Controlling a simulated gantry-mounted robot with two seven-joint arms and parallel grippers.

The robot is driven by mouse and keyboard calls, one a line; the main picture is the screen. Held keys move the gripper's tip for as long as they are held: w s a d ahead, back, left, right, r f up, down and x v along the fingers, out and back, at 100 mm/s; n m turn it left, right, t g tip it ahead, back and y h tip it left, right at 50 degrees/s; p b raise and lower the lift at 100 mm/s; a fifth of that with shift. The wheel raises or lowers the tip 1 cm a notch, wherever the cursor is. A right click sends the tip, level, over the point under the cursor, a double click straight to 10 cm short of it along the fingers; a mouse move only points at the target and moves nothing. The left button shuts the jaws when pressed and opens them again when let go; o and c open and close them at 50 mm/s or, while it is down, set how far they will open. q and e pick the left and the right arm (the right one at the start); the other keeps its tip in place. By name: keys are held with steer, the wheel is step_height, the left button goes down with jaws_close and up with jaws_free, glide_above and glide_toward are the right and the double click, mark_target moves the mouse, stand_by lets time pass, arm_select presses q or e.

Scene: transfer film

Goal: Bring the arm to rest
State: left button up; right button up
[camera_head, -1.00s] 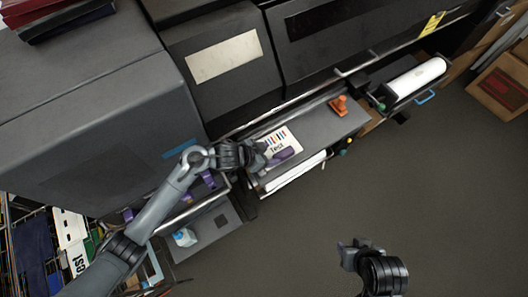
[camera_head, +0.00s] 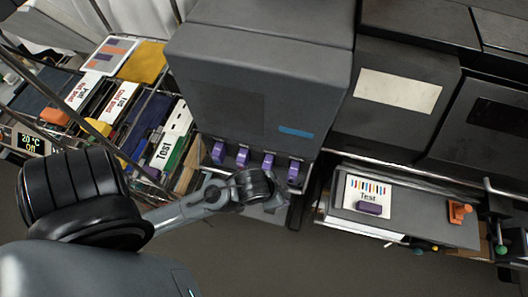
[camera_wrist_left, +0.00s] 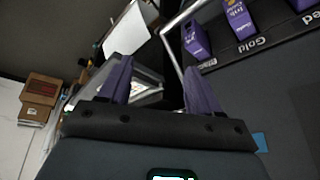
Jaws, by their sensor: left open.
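My left arm comes in from the left. Its gripper (camera_head: 278,205) is over the front of the big dark grey machine (camera_head: 265,95), left of the tray (camera_head: 420,224) and apart from it. In the left wrist view, the two purple fingers (camera_wrist_left: 160,88) stand apart with nothing between them. A white sheet marked "Test" (camera_head: 356,192), with coloured stripes, lies on the tray. My right gripper is not in view.
Several purple cartridges (camera_head: 242,156) line the machine front; labelled ones show in the wrist view (camera_wrist_left: 240,18). An orange holder (camera_head: 459,212) stands at the tray's right end. A rack of labelled boxes (camera_head: 175,125) is at left. Open floor (camera_head: 350,265) lies below.

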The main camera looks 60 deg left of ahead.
arm_select(q)
steer(key=s+a+r+n+g, duration=0.1)
steer(key=s+a, duration=0.1)
steer(key=s, duration=0.3)
steer(key=shift+s+a, duration=0.2)
steer(key=shift+a, duration=0.1)
step_height(320, 180, up, 14)
steer(key=p, duration=1.4)
steer(key=shift+r, duration=0.2)
